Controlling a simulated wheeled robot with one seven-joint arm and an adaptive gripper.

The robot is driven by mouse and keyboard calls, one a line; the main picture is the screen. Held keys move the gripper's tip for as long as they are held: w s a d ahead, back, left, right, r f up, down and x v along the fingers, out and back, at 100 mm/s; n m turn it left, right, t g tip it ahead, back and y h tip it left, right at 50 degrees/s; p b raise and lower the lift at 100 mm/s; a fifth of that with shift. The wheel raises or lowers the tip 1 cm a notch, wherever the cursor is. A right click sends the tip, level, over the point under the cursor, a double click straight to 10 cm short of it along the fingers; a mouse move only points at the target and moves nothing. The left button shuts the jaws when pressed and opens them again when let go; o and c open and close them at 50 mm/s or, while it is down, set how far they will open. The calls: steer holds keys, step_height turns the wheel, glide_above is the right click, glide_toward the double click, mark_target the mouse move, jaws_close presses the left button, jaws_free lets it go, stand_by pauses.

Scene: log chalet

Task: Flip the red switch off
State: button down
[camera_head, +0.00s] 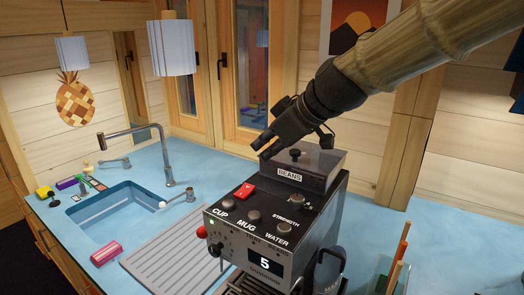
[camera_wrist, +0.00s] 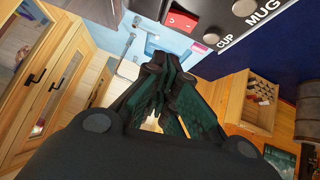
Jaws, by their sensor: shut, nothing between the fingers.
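The red rocker switch (camera_head: 244,190) sits on the top panel of a dark coffee machine (camera_head: 315,215), at its left, behind the CUP knob. It also shows near the top of the wrist view (camera_wrist: 182,20). My gripper (camera_head: 262,149) is shut and empty. It is above and behind the switch in the head view, by the left side of the BEANS hopper (camera_head: 305,165), and appears apart from the switch. In the wrist view the closed fingertips (camera_wrist: 167,68) point toward the switch with a gap between. I cannot tell which way the rocker is tilted.
CUP (camera_head: 225,211), MUG (camera_head: 254,216) and WATER (camera_head: 284,228) knobs line the panel front; a STRENGTH knob (camera_head: 307,201) is behind. The display (camera_head: 265,262) reads 5. A sink (camera_head: 115,205) and ribbed drainboard (camera_head: 175,262) lie left. A tool holder (camera_head: 388,280) stands right.

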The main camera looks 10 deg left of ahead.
mark_target(247, 189)
steer(key=p+x, duration=0.1)
steer(key=x, duration=0.3)
steer(key=p+x, duration=0.1)
steer(key=x, duration=0.1)
steer(key=shift+s+a+f+p, duration=0.25)
steer(key=shift+a+p, duration=0.05)
steer(key=shift+a, duration=0.15)
steer(key=shift+a+f, duration=0.25)
steer(key=shift+a, duration=0.05)
steer(key=f, duration=0.1)
steer(key=f+p, duration=0.1)
steer(key=f, duration=0.1)
steer(key=shift+w+d, duration=0.1)
steer(key=shift+w, duration=0.3)
steer(key=shift+f+p, duration=0.4)
steer(key=shift+f, duration=0.2)
